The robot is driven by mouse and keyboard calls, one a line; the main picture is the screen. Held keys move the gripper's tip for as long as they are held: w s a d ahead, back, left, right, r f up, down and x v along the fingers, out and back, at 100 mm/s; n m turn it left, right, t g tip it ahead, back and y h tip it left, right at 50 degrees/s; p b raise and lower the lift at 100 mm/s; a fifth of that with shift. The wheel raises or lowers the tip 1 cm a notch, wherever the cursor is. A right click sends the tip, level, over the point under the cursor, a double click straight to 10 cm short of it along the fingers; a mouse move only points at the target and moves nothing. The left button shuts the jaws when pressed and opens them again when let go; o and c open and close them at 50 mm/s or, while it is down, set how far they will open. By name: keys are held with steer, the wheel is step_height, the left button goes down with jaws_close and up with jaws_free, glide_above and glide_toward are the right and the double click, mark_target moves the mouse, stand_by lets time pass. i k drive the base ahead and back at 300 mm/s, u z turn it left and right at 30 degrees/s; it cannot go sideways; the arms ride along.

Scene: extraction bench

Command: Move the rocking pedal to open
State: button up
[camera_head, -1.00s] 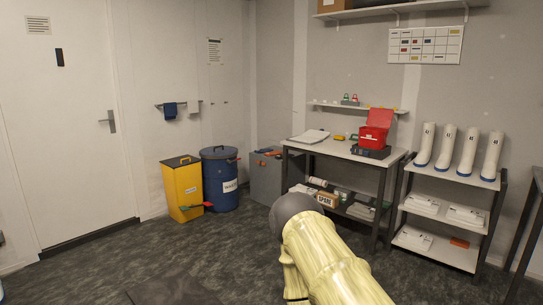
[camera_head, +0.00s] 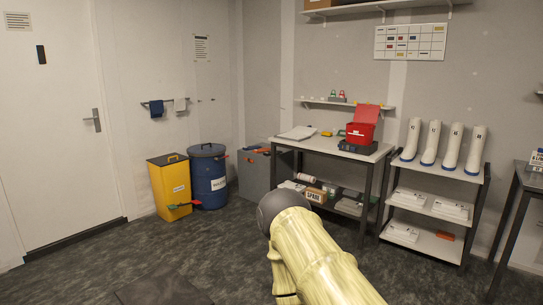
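No rocking pedal can be made out for certain. A small red and green part (camera_head: 187,205) sticks out low at the front of the yellow bin (camera_head: 170,188), near the floor. It is too small to tell whether it is the pedal or how it is set. The yellow bin stands by the wall with a handle on its top. My pale yellow arm with a dark round joint reaches up from the bottom of the view. My gripper is not in view.
A blue drum (camera_head: 208,180) and a grey cabinet (camera_head: 256,172) stand right of the bin. A workbench (camera_head: 372,153) holds a red box (camera_head: 362,128). A rack (camera_head: 468,178) with white boots stands further right. Dark floor (camera_head: 120,265) is clear before the bin.

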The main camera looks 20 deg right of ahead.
mark_target(172, 207)
steer(key=z, duration=0.4)
steer(key=i, duration=1.85)
steer(key=z, duration=0.45)
steer(key=i, duration=2.05)
steer(key=u, duration=0.55)
steer(key=i, duration=2)
steer(key=u, duration=1)
steer(key=i, duration=0.85)
steer(key=u, duration=0.25)
